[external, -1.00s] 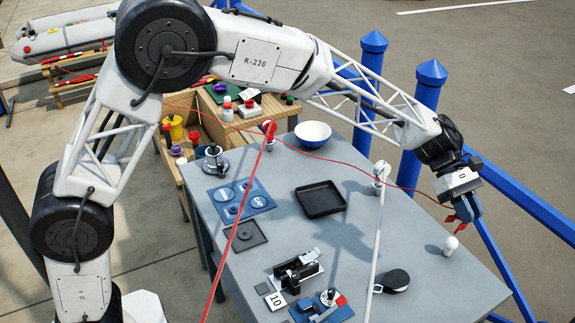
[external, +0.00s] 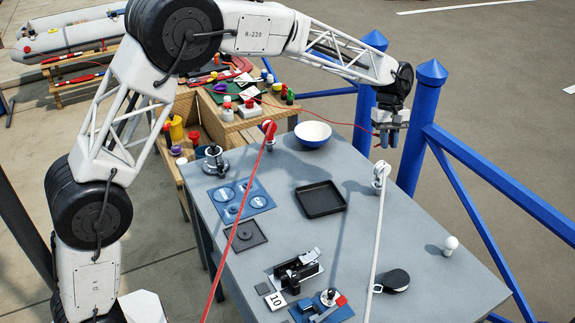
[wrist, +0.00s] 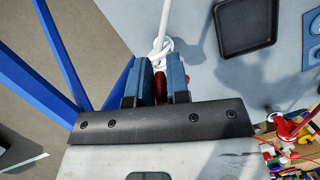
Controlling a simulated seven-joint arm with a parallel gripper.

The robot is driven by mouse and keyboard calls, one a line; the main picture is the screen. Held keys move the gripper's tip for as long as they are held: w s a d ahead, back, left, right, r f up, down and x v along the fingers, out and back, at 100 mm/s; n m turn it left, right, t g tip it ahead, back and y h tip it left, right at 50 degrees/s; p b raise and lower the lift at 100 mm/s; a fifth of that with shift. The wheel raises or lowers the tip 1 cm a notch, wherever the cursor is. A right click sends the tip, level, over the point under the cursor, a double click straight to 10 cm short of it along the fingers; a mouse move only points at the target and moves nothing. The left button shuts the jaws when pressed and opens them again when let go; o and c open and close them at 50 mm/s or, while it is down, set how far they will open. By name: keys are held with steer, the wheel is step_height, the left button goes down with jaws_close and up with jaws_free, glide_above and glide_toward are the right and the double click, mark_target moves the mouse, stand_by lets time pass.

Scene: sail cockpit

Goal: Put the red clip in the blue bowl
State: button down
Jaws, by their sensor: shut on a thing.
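The blue bowl (external: 313,135), white inside, stands upright at the far edge of the grey table. My gripper (external: 388,137) is in the air to the right of the bowl, past the table's far right edge. It points down and is shut on the red clip. In the wrist view the red clip (wrist: 160,88) shows as a narrow dark red piece between the two blue fingers (wrist: 162,78). Most of the clip is hidden by the fingers. The bowl does not show clearly in the wrist view.
A thin red line (external: 330,121) runs past the bowl toward my gripper. A white rope (external: 374,235) rises from a fitting near the table's right edge. A black tray (external: 320,200) lies mid-table. Blue posts (external: 418,125) stand close to my gripper.

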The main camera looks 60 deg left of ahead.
steer(key=s+a+r+m+t+y, duration=0.1)
steer(key=a+m+t+y, duration=0.2)
steer(key=a, duration=1.5)
step_height(320, 180, up, 3)
steer(key=m+t+y, duration=0.1)
steer(key=m+y, duration=0.1)
steer(key=y, duration=0.1)
glide_above(311, 135)
steer(key=s+d, duration=0.3)
steer(key=d, duration=0.2)
step_height(311, 135, down, 11)
steer(key=shift+d+r+t+y, duration=0.15)
steer(key=shift+t+y, duration=0.15)
steer(key=shift+s+f, duration=0.1)
steer(key=shift+f, duration=0.1)
steer(key=shift+f, duration=5.3)
steer(key=c, duration=1)
jaws_free()
